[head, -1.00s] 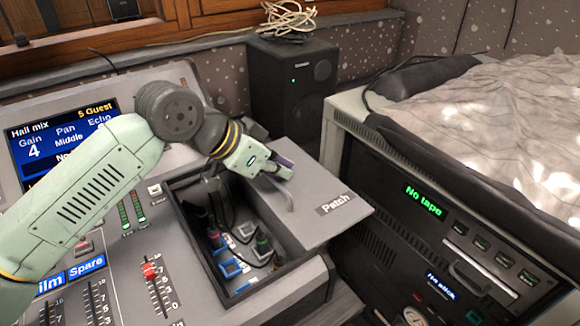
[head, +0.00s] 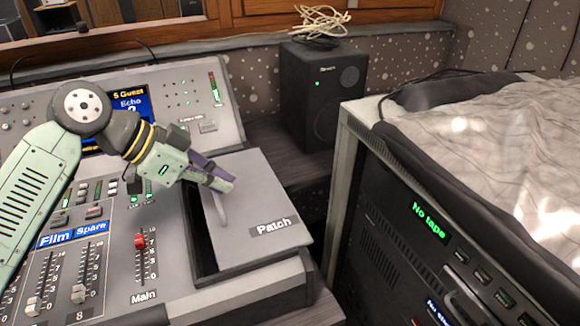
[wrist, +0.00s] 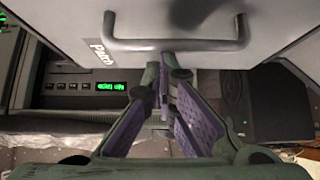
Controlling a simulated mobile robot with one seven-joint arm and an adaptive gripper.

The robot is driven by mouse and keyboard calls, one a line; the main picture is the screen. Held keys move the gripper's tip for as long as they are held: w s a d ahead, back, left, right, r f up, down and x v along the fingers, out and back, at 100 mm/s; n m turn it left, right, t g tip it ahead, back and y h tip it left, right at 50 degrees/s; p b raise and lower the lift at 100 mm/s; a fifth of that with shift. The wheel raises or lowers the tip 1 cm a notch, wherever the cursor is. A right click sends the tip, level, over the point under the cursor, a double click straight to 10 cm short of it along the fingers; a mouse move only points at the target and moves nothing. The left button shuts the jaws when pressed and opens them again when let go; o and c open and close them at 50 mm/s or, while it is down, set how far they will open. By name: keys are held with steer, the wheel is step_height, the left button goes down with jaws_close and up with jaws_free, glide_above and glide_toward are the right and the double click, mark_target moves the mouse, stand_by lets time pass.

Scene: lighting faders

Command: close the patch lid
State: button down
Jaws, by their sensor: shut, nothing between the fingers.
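The patch lid (head: 262,198) is a flat grey panel marked "Patch" on the right end of the mixing console. It covers most of the compartment, with a dark open gap (head: 203,245) along its left side. A grey bar handle (head: 221,208) stands on the lid; it also shows in the wrist view (wrist: 180,45), across the lid. My gripper (head: 222,180) is shut and empty, above the lid by the far end of the handle. In the wrist view its fingertips (wrist: 166,68) lie close beside the handle bar; I cannot tell whether they touch.
The red Main fader (head: 140,241) and other faders lie left of the compartment. A black speaker (head: 322,95) with a coiled cable stands behind. A tape rack (head: 385,225) with a "No tape" display stands right of the console, across a narrow gap.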

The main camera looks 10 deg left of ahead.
steer(key=shift+s+a, duration=0.55)
steer(key=shift+a, duration=0.2)
steer(key=shift+s+a, duration=0.5)
steer(key=shift+a, duration=0.25)
